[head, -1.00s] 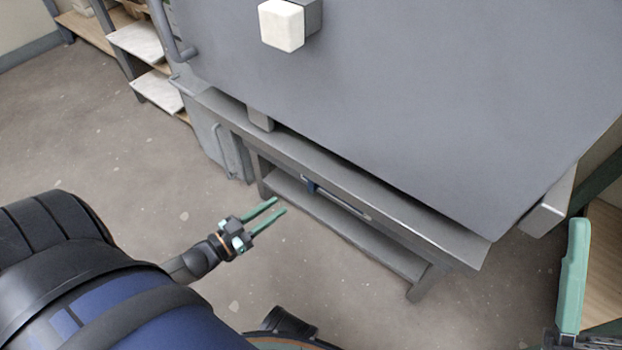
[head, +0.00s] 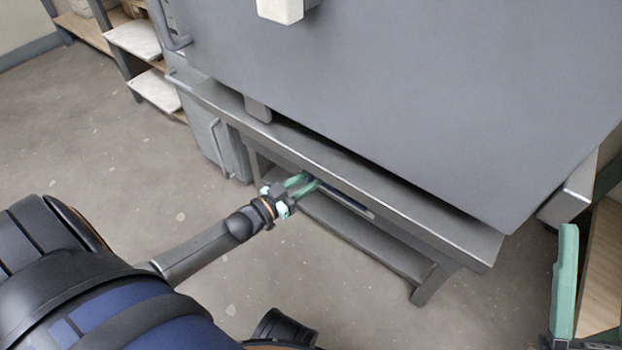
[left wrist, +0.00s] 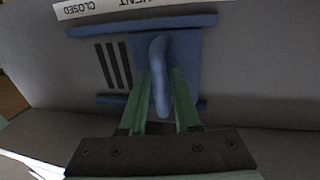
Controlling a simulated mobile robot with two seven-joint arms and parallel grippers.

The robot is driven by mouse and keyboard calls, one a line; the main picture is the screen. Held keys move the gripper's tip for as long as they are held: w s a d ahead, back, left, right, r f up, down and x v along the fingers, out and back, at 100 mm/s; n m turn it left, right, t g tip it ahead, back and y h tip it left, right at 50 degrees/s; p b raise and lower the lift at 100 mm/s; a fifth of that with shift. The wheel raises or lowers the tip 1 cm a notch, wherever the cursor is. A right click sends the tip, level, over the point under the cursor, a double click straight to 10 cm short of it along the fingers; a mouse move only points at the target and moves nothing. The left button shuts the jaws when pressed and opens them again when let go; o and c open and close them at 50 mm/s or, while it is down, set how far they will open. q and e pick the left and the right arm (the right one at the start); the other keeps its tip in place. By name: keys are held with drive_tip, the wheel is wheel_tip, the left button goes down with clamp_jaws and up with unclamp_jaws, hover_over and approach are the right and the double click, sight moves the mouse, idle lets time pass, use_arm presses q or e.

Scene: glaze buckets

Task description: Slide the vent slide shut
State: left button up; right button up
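The blue vent slide (left wrist: 188,55) is in the left wrist view, a flat plate between two blue rails with an upright blue handle (left wrist: 160,65). Several dark vent slots (left wrist: 114,65) show uncovered to the plate's left, on the side of the label's word CLOSED. My left gripper (left wrist: 162,95) is open, its green fingers on either side of the handle; I cannot tell whether either touches it. In the head view my left gripper (head: 308,183) reaches under the kiln's front edge and hides most of the slide. One green finger of my right gripper (head: 565,285) shows at the right edge.
The large grey kiln body (head: 400,100) overhangs the work area on a metal stand (head: 345,165). A lower stand bar (head: 370,235) runs below the gripper. A white label strip (left wrist: 130,8) lies above the slide. Floor (head: 120,150) at left is clear.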

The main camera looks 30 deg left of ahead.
use_arm(q)
drive_tip(key=shift+c, duration=0.2)
clamp_jaws()
idle(1.1)
